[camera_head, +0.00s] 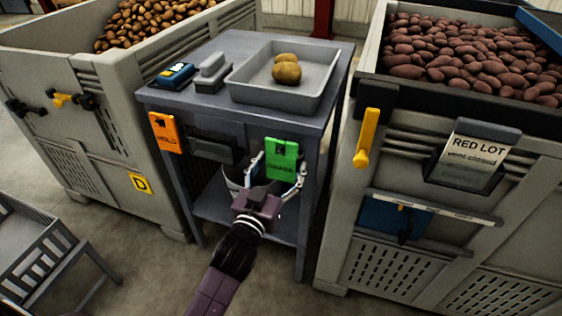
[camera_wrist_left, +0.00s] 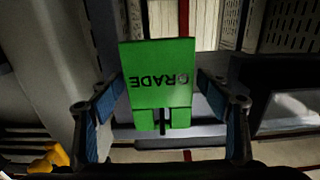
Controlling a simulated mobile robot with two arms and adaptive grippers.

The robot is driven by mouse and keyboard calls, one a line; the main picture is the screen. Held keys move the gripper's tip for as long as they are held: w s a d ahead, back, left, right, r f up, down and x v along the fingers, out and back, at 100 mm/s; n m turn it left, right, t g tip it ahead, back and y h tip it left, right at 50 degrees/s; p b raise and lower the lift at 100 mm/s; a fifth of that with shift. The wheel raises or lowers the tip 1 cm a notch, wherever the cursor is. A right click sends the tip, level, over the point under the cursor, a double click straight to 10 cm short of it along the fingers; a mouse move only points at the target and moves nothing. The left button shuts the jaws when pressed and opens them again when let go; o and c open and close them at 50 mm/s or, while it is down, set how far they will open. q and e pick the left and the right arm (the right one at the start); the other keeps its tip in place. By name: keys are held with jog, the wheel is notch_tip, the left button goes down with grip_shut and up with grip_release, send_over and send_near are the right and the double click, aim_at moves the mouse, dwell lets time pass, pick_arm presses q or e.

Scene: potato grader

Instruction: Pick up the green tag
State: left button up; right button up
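The green tag (camera_head: 282,160) hangs upright on the front edge of the grey table (camera_head: 230,116), right of an orange tag. In the left wrist view the green tag (camera_wrist_left: 158,75) faces me with its lettering upside down. My left gripper (camera_head: 279,168) is open, with one finger on each side of the tag's lower part. My right gripper is not in view.
An orange tag (camera_head: 166,133) hangs left on the same edge, with a dark holder (camera_head: 215,147) between. A tray (camera_head: 257,91) with two potatoes stands on the table. Large potato crates flank it, the right one with a yellow handle (camera_head: 367,137). A grey slatted crate (camera_head: 22,232) stands lower left.

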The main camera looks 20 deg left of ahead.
pick_arm(q)
jog(key=c, duration=1)
jog(key=shift+r, duration=0.1)
